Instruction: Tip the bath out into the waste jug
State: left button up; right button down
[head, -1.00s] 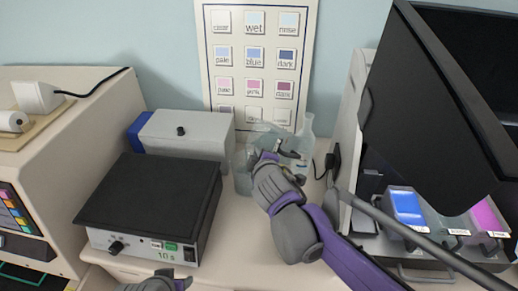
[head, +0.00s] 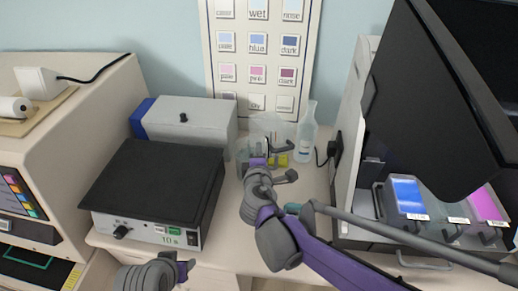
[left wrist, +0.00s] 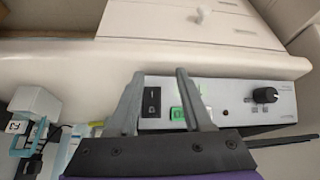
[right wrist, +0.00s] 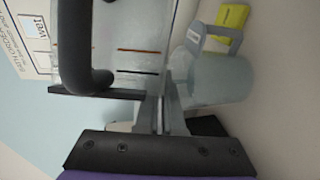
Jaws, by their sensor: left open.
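Any liquid is hard to make out. My left gripper (left wrist: 163,98) is open and empty before the hotplate.
A black-topped hotplate (head: 155,185) stands left, with a grey box (head: 190,122) behind it. A clear bottle (head: 306,135) stands just right of the bath. A rack with blue (head: 408,197) and pink baths is at the right, under a dark raised cover (head: 425,95).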

jog(key=shift+r, duration=0.4)
pick_arm(q)
jog(key=shift+w+r, duration=0.3)
pick_arm(e)
jog(key=shift+w+f, duration=0.1)
jog(key=shift+d+r+m+g+y+p, duration=0.2)
jog(key=shift+r+m+g+y+p, duration=0.25)
jog(key=shift+r+m, duration=0.35)
pick_arm(q)
jog(key=shift+w+r, duration=0.25)
jog(key=shift+r, duration=0.3)
jog(key=shift+s, duration=0.1)
